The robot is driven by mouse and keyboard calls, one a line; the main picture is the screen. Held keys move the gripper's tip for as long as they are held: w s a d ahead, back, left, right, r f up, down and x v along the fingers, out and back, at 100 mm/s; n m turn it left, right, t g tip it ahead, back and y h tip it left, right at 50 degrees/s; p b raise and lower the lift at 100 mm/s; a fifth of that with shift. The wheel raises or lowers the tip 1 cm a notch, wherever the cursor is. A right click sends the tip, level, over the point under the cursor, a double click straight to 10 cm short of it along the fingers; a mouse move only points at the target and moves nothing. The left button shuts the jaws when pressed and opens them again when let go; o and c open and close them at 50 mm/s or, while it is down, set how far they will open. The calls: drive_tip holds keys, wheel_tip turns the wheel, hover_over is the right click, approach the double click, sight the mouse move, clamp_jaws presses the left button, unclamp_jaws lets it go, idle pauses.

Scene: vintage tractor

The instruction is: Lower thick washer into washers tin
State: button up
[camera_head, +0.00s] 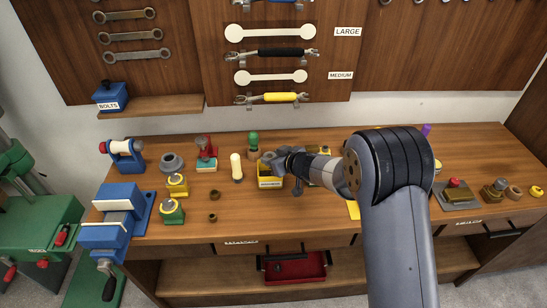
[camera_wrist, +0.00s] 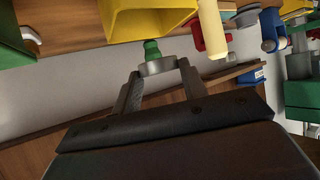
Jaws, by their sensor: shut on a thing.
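A yellow tin (camera_head: 271,182) with a pale label stands on the wooden bench, left of my forearm. Its yellow wall also shows at the top of the wrist view (camera_wrist: 150,20). My gripper (camera_head: 276,161) is at the tin in the head view, over or beside its right part; I cannot tell which. In the wrist view my gripper (camera_wrist: 158,76) is shut on a thick grey washer (camera_wrist: 157,67), held between the fingertips close to the tin. The washer cannot be made out in the head view. The inside of the tin is mostly hidden.
A green-topped piece (camera_head: 253,140) stands just behind the tin, and a cream cylinder (camera_head: 236,167) stands to its left. A blue vise (camera_head: 118,212) is at the bench's left. The bench front before the tin is clear.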

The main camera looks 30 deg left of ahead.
drive_tip(key=shift+f+b, duration=1.25)
drive_tip(key=shift+f, duration=0.85)
drive_tip(key=shift+f+b, duration=0.4)
drive_tip(key=shift+f, duration=0.15)
drive_tip(key=o, duration=1.2)
drive_tip(key=shift+c, duration=0.2)
drive_tip(key=b+v, duration=0.1)
drive_tip(key=v, duration=1)
drive_tip(key=shift+a+f, duration=0.1)
drive_tip(key=shift+a, duration=0.05)
drive_tip(key=shift+p+x, duration=0.35)
drive_tip(key=shift+x, duration=4)
drive_tip(key=shift+w, duration=0.1)
